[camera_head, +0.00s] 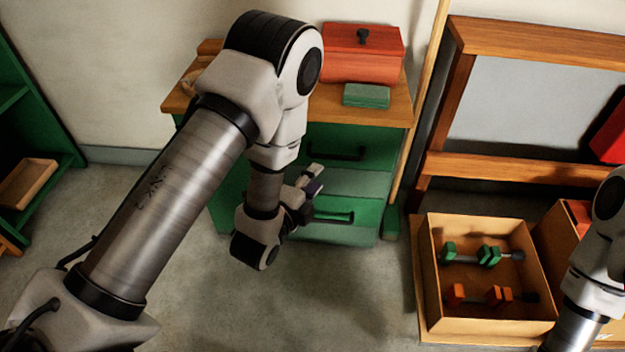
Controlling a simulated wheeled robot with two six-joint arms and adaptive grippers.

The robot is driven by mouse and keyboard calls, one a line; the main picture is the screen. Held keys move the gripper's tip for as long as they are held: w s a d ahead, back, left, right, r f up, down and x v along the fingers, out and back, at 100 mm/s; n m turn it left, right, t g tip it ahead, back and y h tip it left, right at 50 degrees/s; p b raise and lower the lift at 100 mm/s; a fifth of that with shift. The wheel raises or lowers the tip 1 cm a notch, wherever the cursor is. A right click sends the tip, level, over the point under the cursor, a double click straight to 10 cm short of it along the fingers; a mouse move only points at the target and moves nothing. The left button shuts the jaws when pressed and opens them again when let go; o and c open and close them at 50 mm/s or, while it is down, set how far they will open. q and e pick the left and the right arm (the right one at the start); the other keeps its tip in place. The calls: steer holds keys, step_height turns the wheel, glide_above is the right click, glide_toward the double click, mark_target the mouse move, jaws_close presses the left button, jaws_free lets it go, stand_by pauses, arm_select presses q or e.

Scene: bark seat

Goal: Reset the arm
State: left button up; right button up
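My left arm (170,205) reaches in from the lower left and bends down at its elbow. Its gripper (312,183) is small in the view, in front of the green drawer cabinet (350,185), near a lower drawer handle (335,216). I cannot tell whether its fingers are apart or closed, or whether it touches the handle. My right arm (590,270) shows only in part at the right edge, and its gripper is out of view.
A red box (362,62) with a dark knob and a green block (366,96) sit on the cabinet's wooden top. A wooden crate (433,290) with green and orange clamps stands at the lower right. A green shelf (50,135) is at left. The middle floor is clear.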

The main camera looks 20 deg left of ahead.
arm_select(q)
steer(key=shift+s, duration=0.2)
stand_by(0.3)
steer(key=s+a+f+n+g+y, duration=0.1)
steer(key=s+a+f+n+g, duration=0.25)
steer(key=s+f, duration=0.45)
steer(key=s+a+f+n+g+y, duration=0.1)
steer(key=s+a+f+n+g, duration=0.1)
steer(key=s+f+n+g, duration=1)
steer(key=s+f+n, duration=0.25)
steer(key=s, duration=0.45)
step_height(320, 180, up, 35)
steer(key=p, duration=3.4)
steer(key=shift+s+r+n, duration=0.15)
steer(key=shift+s+n, duration=0.05)
steer(key=shift+n, duration=0.2)
steer(key=shift+d, duration=0.1)
